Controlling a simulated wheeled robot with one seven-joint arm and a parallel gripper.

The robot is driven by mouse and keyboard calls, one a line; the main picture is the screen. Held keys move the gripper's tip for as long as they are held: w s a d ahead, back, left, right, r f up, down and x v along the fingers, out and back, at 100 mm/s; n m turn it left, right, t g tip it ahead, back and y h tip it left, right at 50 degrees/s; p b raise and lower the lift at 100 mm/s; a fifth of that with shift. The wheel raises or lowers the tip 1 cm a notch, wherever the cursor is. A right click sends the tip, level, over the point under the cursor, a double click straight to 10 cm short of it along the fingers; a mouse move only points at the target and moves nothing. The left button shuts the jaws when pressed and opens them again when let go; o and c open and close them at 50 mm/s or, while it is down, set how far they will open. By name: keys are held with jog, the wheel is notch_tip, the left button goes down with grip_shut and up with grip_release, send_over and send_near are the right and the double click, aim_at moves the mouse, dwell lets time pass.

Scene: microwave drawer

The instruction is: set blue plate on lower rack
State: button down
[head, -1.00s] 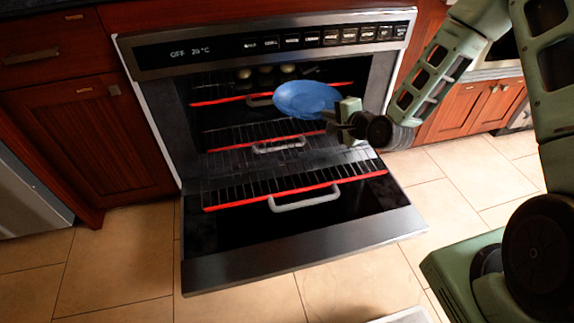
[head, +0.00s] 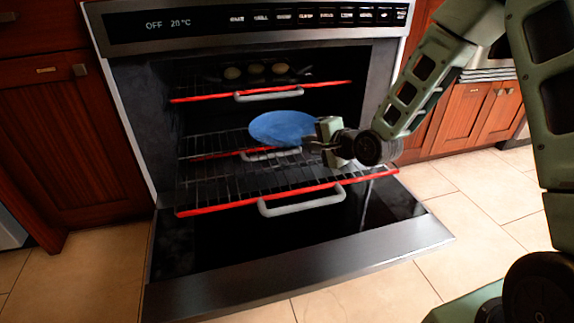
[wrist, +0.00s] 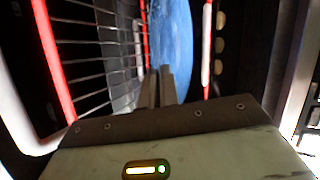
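The blue plate (head: 283,128) is held about level at the oven opening, at a height between the top rack (head: 300,92) and the middle rack (head: 215,145). My gripper (head: 314,146) is at the plate's right edge, with its fingers closed on the rim. The wrist view shows the narrow fingers (wrist: 160,78) together at the edge of the plate (wrist: 172,40). The lower rack (head: 225,190), with a red front bar and a grey handle, is pulled out below the plate and looks empty. The pinched rim itself is partly hidden.
The oven door (head: 310,275) is folded down in front. Several round items (head: 257,70) sit on the top rack. The control panel (head: 270,18) reads OFF. Wooden cabinets (head: 60,140) stand at the left. Tiled floor (head: 455,215) is open at the right.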

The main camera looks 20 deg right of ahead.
aim_at(308, 180)
notch_tip(308, 180, down, 10)
jog(key=b, duration=0.6)
jog(key=shift+b, duration=0.3)
jog(key=shift+r, duration=0.15)
jog(key=c, duration=1.9)
grip_release()
jog(key=shift+f, duration=0.2)
jog(key=shift+c, duration=0.2)
